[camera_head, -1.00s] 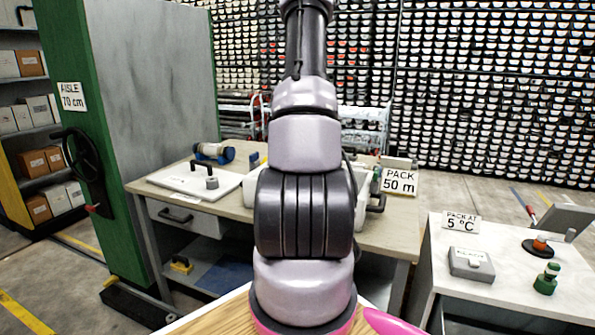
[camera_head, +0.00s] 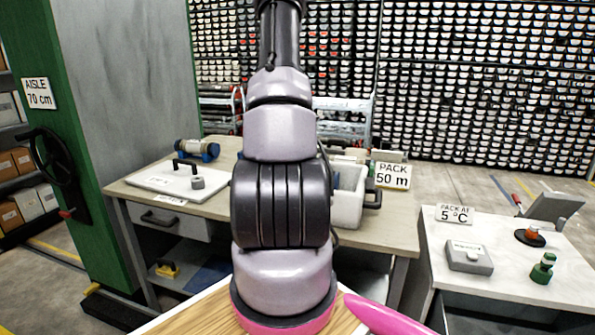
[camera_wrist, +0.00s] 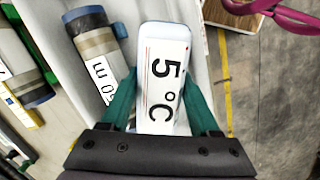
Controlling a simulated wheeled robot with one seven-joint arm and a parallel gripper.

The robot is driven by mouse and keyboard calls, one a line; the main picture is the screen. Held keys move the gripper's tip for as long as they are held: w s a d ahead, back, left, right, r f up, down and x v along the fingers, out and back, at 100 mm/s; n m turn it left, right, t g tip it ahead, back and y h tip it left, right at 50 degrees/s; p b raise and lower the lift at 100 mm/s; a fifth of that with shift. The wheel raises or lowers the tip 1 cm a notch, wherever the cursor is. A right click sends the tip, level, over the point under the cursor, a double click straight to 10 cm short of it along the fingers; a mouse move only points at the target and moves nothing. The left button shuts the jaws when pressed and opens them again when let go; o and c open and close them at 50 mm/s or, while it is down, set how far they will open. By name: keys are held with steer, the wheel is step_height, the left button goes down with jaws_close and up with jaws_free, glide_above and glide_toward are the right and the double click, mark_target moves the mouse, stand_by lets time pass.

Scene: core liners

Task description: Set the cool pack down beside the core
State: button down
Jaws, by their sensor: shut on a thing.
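The cool pack (camera_wrist: 165,65) is a white block marked "5°C". My gripper (camera_wrist: 162,88) is shut on it, with one teal finger on each long side. In the wrist view, a core (camera_wrist: 97,50) with a blue cap and a "50 m" label lies just left of the pack, inside what looks like the white box (camera_wrist: 207,60). In the head view, the box (camera_head: 348,208) stands on the bench, partly hidden behind my arm. My gripper and the pack are not visible there. Whether the pack touches the box floor cannot be told.
A white lid (camera_head: 150,183) with a black handle lies on the bench, left of my arm. Behind it is a blue-ended cylinder (camera_head: 197,150). A "PACK 50 m" sign (camera_head: 392,175) stands by the box. A side table (camera_head: 510,285) at right carries a grey case (camera_head: 468,256).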

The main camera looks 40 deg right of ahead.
steer(key=shift+f, duration=5.7)
steer(key=shift+f, duration=0.6)
steer(key=shift+c, duration=0.2)
jaws_free()
steer(key=r, duration=0.3)
steer(key=w+r, duration=0.1)
steer(key=r, duration=0.6)
steer(key=shift+w+a+r, duration=0.1)
steer(key=shift+w+r, duration=0.2)
steer(key=shift+r, duration=0.05)
